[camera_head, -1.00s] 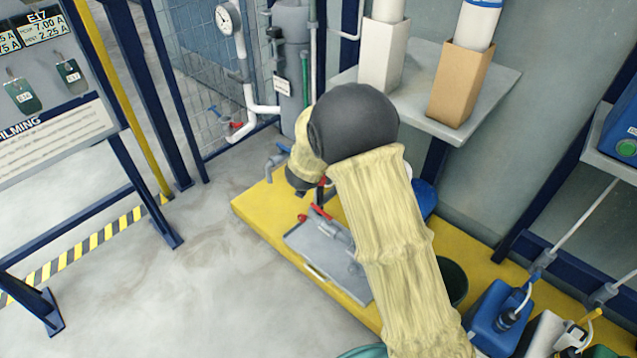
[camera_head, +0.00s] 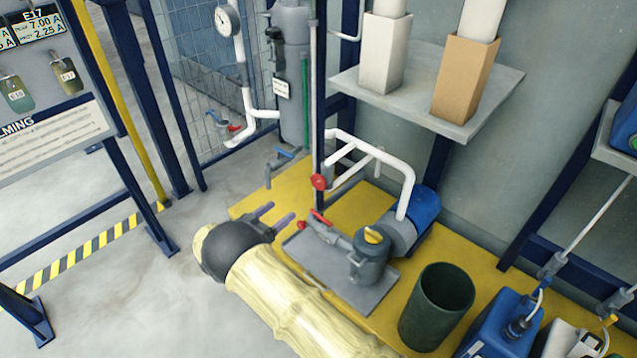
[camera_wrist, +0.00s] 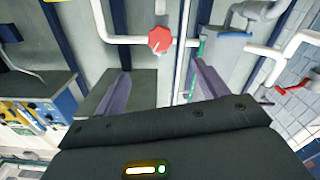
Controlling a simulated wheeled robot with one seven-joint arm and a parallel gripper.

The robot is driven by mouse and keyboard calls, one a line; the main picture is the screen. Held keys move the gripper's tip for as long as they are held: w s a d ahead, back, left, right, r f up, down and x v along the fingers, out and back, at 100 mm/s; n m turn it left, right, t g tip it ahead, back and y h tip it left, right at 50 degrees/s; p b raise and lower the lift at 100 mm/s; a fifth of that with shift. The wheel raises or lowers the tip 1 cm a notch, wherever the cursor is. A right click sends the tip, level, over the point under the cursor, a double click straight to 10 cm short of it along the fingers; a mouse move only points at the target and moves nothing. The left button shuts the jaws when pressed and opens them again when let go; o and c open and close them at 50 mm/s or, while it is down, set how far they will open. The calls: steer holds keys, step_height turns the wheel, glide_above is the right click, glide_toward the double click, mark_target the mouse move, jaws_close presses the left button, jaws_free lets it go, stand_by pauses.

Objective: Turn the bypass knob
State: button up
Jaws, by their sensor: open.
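A round red knob (camera_head: 318,181) sits on the white pipe loop at the back of the yellow platform; I take it for the bypass knob, though no label is readable. In the wrist view a red, many-sided knob (camera_wrist: 160,40) on a white pipe shows beyond and between my fingers. My gripper (camera_head: 275,215) is open and empty, its two purple fingers apart, to the lower left of the knob and clear of it. The open fingers also show in the wrist view (camera_wrist: 162,80).
A grey pot with a yellow-topped lid (camera_head: 369,260) and red-handled valves stand on a grey tray (camera_head: 322,280). A blue motor (camera_head: 424,208), a dark green bin (camera_head: 437,305) and a dark upright post (camera_head: 318,90) are close by. Open floor lies at left.

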mark_target(317, 183)
steer(key=b+x, duration=0.7)
steer(key=x, duration=1)
steer(key=shift+w+d, duration=0.15)
steer(key=shift+w, duration=0.05)
steer(key=c, duration=1)
